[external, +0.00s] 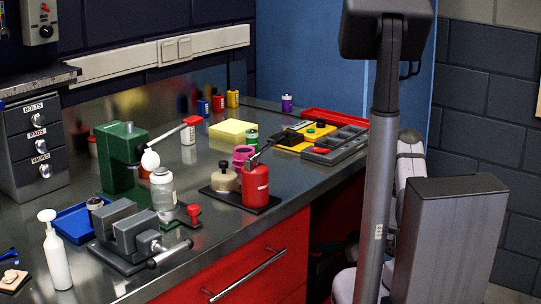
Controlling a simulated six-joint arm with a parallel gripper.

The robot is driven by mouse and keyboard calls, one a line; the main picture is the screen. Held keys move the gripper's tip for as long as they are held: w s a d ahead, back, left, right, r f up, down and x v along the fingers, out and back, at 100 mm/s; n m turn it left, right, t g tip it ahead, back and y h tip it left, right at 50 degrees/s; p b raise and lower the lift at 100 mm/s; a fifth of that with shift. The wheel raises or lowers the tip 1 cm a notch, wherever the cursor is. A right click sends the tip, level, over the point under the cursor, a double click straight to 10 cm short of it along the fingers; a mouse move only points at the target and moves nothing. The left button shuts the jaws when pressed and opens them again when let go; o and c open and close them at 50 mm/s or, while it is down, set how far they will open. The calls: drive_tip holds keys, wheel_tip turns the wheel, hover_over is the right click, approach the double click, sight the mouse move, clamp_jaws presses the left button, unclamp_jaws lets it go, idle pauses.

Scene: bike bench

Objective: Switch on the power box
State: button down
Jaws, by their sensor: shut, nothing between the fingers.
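A grey wall box (40,20) with a small red switch and a dark round knob hangs at the top left, cut by the picture's top edge. It looks like the power box. The switch is too small to tell whether it is on or off. My grey arm fills the right side, well away from this box. My gripper is not in view.
The metal bench (205,240) carries a green press (122,158), a grey vise (130,235), a white bottle (57,255), a red can (255,185) and a yellow block (233,131). A drawer cabinet (35,140) stands at the left. A white rail (130,60) runs along the wall.

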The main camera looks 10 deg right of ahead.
drive_tip(key=shift+f, duration=0.5)
drive_tip(key=shift+s+d+f+b, duration=0.15)
drive_tip(key=shift+f+b, duration=0.15)
drive_tip(key=shift+f, duration=0.15)
drive_tip(key=shift+r, duration=0.1)
drive_tip(key=shift+r, duration=0.1)
drive_tip(key=shift+r+p, duration=0.75)
drive_tip(key=shift+p, duration=0.1)
